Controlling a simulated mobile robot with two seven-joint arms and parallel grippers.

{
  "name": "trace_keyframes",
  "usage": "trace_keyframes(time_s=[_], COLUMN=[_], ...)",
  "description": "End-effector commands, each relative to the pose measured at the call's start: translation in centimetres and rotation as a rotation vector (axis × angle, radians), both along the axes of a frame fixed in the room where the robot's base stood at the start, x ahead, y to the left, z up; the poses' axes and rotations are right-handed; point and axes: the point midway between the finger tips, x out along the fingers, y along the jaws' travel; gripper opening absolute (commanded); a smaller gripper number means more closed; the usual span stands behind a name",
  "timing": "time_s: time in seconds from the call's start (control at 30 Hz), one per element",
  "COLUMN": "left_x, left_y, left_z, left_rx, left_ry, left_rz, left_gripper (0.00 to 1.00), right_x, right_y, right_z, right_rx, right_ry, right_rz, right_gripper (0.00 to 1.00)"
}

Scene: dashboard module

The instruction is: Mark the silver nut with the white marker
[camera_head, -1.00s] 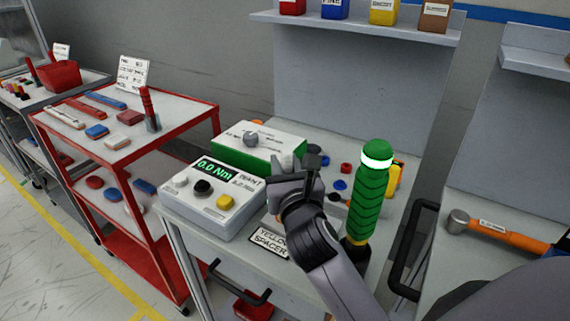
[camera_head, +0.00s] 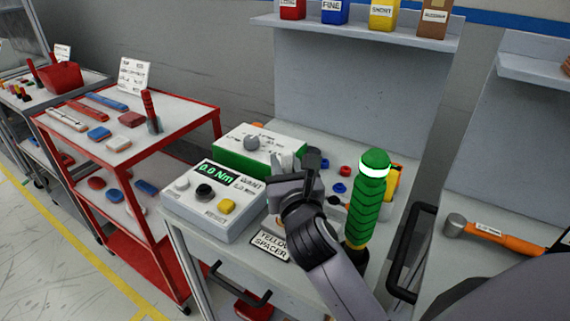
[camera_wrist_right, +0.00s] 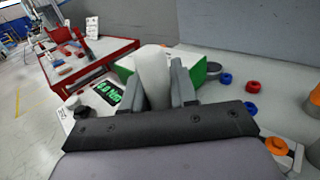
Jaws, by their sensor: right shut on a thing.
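My right gripper (camera_head: 300,165) is shut on a white, upright cylinder, which I take to be the white marker (camera_wrist_right: 153,75). In the right wrist view, the marker stands between the two grey fingers. Its lower end is hidden by the gripper. In the head view, the gripper is in front of and to the right of a green and white box (camera_head: 258,150). My left gripper is not in view.
A torque display unit (camera_head: 213,198) stands left of my right arm. A green-handled upright tool (camera_head: 370,205) stands close on the arm's right. Blue and red rings (camera_head: 339,188) lie behind it. A red cart (camera_head: 130,150) is at left, and a hammer (camera_head: 490,230) lies at right.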

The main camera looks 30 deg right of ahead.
Motion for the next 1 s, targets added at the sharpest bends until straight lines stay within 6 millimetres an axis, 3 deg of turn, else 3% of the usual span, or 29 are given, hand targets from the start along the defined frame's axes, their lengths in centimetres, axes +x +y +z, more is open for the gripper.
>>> trace_keyframes(time_s=[0.53, 1.0], left_x=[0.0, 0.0], left_y=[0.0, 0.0], left_z=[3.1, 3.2], left_rx=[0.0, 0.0], left_ry=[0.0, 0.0], left_rz=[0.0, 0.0], left_gripper=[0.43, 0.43], right_x=[0.0, -0.6], right_y=[-0.1, 0.3], right_z=[3.5, 4.3], right_rx=[-0.002, -0.008], right_ry=[0.0, -0.004], right_rz=[-0.001, 0.0], right_gripper=[0.0, 0.0])
